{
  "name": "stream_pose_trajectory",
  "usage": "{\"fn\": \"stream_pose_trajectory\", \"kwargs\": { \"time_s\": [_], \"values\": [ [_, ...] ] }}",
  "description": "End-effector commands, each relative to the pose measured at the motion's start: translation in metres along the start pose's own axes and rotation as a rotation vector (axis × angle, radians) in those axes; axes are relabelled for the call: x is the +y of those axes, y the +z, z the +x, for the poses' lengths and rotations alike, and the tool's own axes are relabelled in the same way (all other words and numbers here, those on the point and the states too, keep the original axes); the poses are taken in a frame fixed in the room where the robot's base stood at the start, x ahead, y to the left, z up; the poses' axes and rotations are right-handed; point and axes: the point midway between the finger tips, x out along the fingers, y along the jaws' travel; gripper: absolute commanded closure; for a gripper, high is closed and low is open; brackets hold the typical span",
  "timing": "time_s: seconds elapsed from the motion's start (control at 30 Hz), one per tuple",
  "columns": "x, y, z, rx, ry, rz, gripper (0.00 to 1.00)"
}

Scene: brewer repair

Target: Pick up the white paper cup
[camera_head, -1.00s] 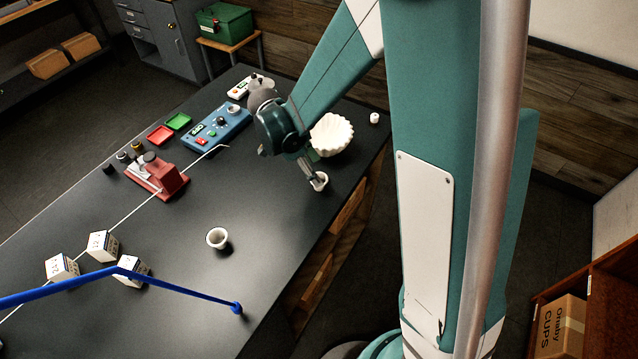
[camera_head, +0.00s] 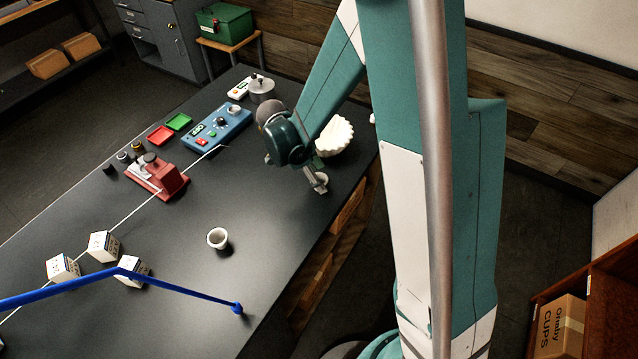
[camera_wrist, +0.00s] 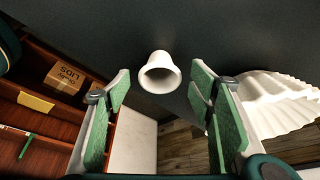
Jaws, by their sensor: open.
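The two green-padded fingers are spread wide, with clear space on both sides of the cup. I cannot tell the exact depth between fingertips and cup.
A white fluted filter stack (camera_head: 335,136) sits just behind my gripper and shows close to the right finger (camera_wrist: 268,100). A blue control box (camera_head: 217,124), a red device (camera_head: 160,178), white boxes (camera_head: 103,246) and a blue rod (camera_head: 180,290) are farther left.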

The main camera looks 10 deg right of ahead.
Motion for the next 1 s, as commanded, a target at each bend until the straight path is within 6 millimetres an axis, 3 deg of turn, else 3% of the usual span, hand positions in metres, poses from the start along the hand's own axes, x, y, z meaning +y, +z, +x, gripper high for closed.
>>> {"fn": "stream_pose_trajectory", "kwargs": {
  "time_s": [0.27, 0.83, 1.0],
  "values": [
    [0.0, 0.0, 0.017, 0.0, 0.0, 0.0, 0.46],
    [0.0, 0.0, 0.017, 0.0, 0.0, 0.0, 0.46],
    [0.0, 0.0, 0.017, 0.0, 0.0, 0.0, 0.67]
  ]
}}
